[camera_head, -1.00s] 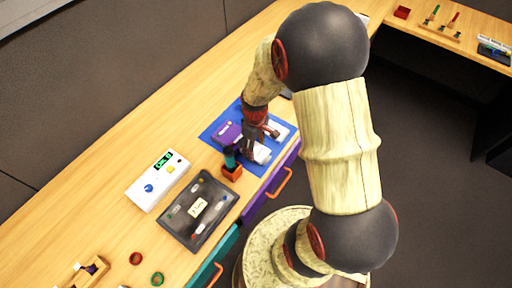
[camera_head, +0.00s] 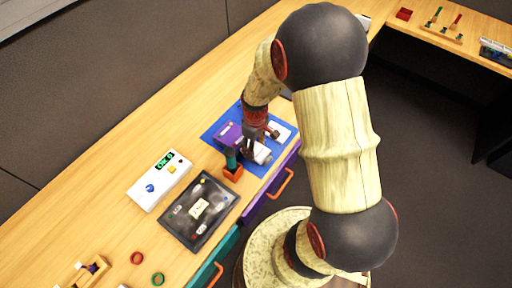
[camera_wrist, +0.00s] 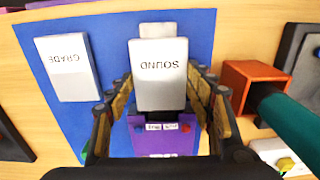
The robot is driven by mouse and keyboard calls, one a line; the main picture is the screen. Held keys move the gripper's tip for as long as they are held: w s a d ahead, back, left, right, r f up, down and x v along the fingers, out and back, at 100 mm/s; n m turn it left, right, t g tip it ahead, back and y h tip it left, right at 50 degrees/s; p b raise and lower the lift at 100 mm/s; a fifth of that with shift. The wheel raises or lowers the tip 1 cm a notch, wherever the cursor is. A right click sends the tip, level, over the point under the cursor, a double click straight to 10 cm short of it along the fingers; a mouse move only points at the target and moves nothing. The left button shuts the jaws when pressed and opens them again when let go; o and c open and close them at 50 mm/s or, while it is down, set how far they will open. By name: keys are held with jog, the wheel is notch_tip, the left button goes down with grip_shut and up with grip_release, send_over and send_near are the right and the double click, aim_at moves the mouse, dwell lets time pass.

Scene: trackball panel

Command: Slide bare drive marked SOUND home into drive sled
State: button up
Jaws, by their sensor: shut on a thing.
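The drive marked SOUND (camera_wrist: 158,75) is a pale grey block with its lettering upside down in the wrist view. My gripper (camera_wrist: 160,100) is shut on it, with fingers on both sides; the gripper also shows in the head view (camera_head: 250,152). The purple drive sled (camera_wrist: 165,142) lies just below the drive in the wrist view, with small labels and red and blue spots on its edges. The sled also shows in the head view (camera_head: 228,134). I cannot tell whether the drive's end is inside the sled. Another pale piece (camera_wrist: 157,29) shows beyond the drive.
A drive marked GRADE (camera_wrist: 68,68) lies on the blue mat (camera_wrist: 115,35). An orange holder (camera_wrist: 250,80) with a dark green handle stands close on the right in the wrist view. A white device (camera_head: 158,182) and a dark tray (camera_head: 177,222) lie nearby on the bench.

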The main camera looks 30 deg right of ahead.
jog(key=shift+w+a, duration=0.3)
jog(key=shift+w, duration=0.45)
jog(key=shift+w+a, duration=0.25)
jog(key=shift+w, duration=0.5)
dwell(0.9)
jog(key=o, duration=1.1)
jog(key=shift+o, duration=0.6)
jog(key=shift+o, duration=1.2)
jog(key=shift+r, duration=0.1)
jog(key=shift+r+p, duration=2.8)
jog(key=shift+r, duration=0.65)
